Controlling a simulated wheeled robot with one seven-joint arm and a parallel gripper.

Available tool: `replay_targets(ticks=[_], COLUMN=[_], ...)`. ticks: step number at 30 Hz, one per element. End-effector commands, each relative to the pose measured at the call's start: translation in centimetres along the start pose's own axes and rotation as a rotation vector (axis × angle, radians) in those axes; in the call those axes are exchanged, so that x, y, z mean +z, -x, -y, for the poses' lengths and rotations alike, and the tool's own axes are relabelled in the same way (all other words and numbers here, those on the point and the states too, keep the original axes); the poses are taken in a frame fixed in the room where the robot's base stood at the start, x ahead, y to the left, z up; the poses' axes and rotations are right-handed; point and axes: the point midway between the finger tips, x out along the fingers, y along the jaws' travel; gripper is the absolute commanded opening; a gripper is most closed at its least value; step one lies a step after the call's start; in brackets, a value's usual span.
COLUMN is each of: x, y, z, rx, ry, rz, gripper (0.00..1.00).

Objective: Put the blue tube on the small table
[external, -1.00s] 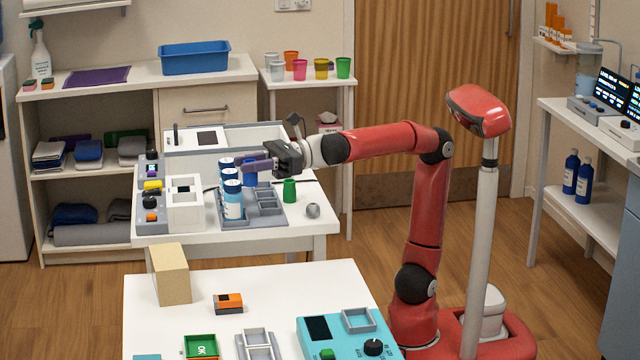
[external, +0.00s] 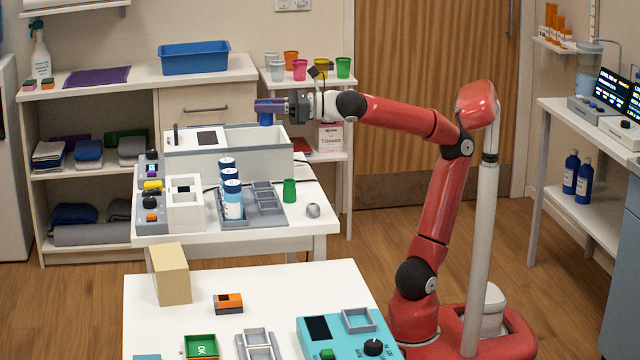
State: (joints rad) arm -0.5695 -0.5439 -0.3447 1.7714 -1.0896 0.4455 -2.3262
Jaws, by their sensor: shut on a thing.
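My gripper (external: 268,106) is shut on a blue tube (external: 265,119), whose lower end shows below the fingers. The fingers hide most of the tube. It is held in the air above the white box on the middle table and overlaps the left side of the small white table (external: 352,84) in the picture. That small table stands at the back against the wall, with several coloured cups on top. Other blue-capped tubes (external: 232,200) stand in a grey rack (external: 270,219) on the middle table.
The small table's top is largely taken by cups, such as the green cup (external: 343,68). A blue bin (external: 194,57) sits on the cabinet to its left. A tissue box (external: 329,136) is on its lower shelf. A white box (external: 225,160) lies below my gripper.

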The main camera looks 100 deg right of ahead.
Motion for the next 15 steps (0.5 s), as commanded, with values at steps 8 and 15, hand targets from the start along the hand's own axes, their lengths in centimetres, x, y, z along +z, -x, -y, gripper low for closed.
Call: replay_targets(ticks=[8, 15], x=[0.5, -5.1], y=[4.5, 4.7], z=[3.6, 3.6], rx=[-0.036, -0.04], ry=[-0.002, 0.001], rz=[-0.023, -0.03], gripper=[0.02, 0.02])
